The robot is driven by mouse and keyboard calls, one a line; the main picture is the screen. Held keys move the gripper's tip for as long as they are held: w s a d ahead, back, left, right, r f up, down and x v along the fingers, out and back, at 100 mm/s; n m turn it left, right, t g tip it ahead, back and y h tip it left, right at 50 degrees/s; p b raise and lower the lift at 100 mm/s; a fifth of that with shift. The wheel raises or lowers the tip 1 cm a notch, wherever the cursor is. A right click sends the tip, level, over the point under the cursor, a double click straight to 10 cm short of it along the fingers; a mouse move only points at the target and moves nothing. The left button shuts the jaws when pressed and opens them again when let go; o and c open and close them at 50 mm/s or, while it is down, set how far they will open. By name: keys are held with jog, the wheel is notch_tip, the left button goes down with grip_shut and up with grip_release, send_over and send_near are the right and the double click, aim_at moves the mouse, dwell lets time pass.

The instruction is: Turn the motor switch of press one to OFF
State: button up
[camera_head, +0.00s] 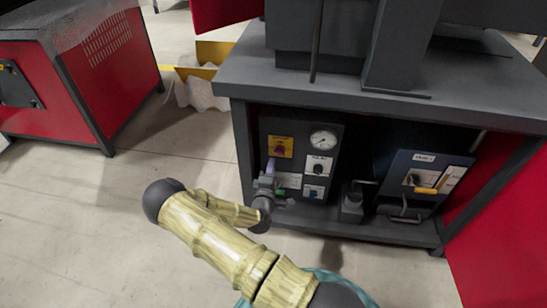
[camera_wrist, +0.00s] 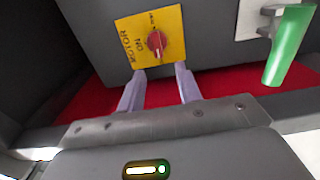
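The motor switch is a red rotary knob (camera_wrist: 157,41) on a yellow plate (camera_wrist: 128,32) marked MOTOR and ON. In the head view, the yellow plate (camera_head: 287,141) is at the upper left of the dark control panel under the press top. My gripper (camera_wrist: 160,69) is open, with two pale purple fingers apart and nothing between them. In the wrist view the fingertips are just below the knob, one towards each side, overlapping the plate's lower edge. In the head view my gripper (camera_head: 268,166) is just below and left of the plate. Whether it touches is unclear.
A green handle (camera_wrist: 289,45) is right of the plate. The panel also holds a gauge (camera_head: 323,140) and other switches (camera_head: 318,167). A blue-grey box (camera_head: 418,178) with a yellow handle stands to the right. The press top (camera_head: 470,98) overhangs the panel.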

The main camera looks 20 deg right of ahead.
jog(key=p+v, duration=0.2)
jog(key=v, duration=0.8)
jog(key=shift+s, duration=0.2)
jog(key=shift+a, duration=0.15)
jog(key=s+a+r+m+g+y+p, duration=0.2)
jog(key=s+a+r+m+g+y, duration=0.1)
jog(key=a+r+m+g+y, duration=0.65)
jog(key=s+d+r+m+g+p, duration=0.1)
jog(key=s+r, duration=0.4)
jog(key=r, duration=0.3)
jog(key=s+d+r+m+g, duration=0.1)
jog(key=s+d+r+g, duration=0.1)
jog(key=s+r, duration=0.4)
jog(key=w+p+v, duration=0.2)
jog(key=p+v, duration=1)
jog(key=w+d+r+p+v, duration=0.1)
jog(key=w+p+v, duration=0.2)
jog(key=p+v, duration=1)
jog(key=w+r+p+v, duration=0.1)
jog(key=w+p+v, duration=0.2)
jog(key=p+v, duration=1)
jog(key=shift+w+d, duration=0.15)
jog(key=shift+d, duration=0.1)
